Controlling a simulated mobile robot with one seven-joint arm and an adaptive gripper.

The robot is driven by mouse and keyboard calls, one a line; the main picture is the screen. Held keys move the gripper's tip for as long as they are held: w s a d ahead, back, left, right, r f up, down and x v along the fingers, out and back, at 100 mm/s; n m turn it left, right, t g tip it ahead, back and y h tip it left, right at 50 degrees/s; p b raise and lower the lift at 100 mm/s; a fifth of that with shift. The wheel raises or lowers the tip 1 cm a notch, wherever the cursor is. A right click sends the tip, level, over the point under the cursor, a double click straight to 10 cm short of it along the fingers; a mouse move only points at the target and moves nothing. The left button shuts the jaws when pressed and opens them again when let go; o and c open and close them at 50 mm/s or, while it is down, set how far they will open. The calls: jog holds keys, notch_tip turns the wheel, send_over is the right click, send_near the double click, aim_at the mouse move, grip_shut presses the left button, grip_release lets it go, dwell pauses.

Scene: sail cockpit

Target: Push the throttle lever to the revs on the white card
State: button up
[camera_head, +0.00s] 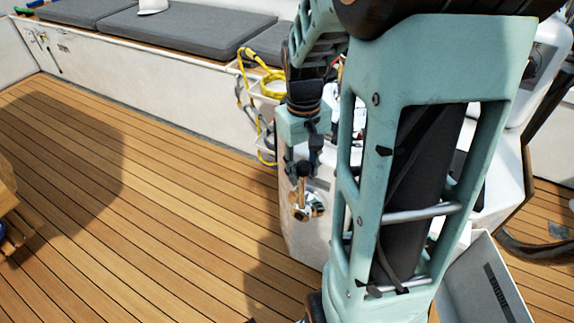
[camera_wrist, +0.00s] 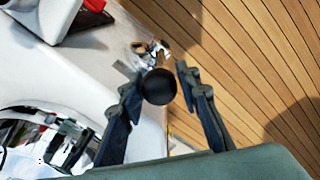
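The throttle lever has a round black knob (camera_wrist: 159,87) in the wrist view, over a shiny metal mount (camera_wrist: 150,50) on the side of a white pedestal. In the head view the lever (camera_head: 301,190) hangs below my gripper (camera_head: 304,158), with its metal mount at the lower end. My gripper (camera_wrist: 159,72) is open, with one dark finger on each side of the knob. The left finger is close to the knob; I cannot tell if it touches. A gap shows on the right. I cannot make out the white card or any revs marks.
The white pedestal (camera_head: 300,245) stands behind my arm, which hides much of it. Yellow rope (camera_head: 270,85) hangs beside it. Grey cushions (camera_head: 170,35) line the bench at the back. A pale box (camera_head: 490,285) is at lower right. The teak deck (camera_head: 160,200) at left is open.

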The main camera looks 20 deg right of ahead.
aim_at(302, 188)
notch_tip(302, 188, down, 7)
jog(key=shift+d+f+b, duration=0.1)
jog(key=shift+b, duration=0.95)
grip_shut()
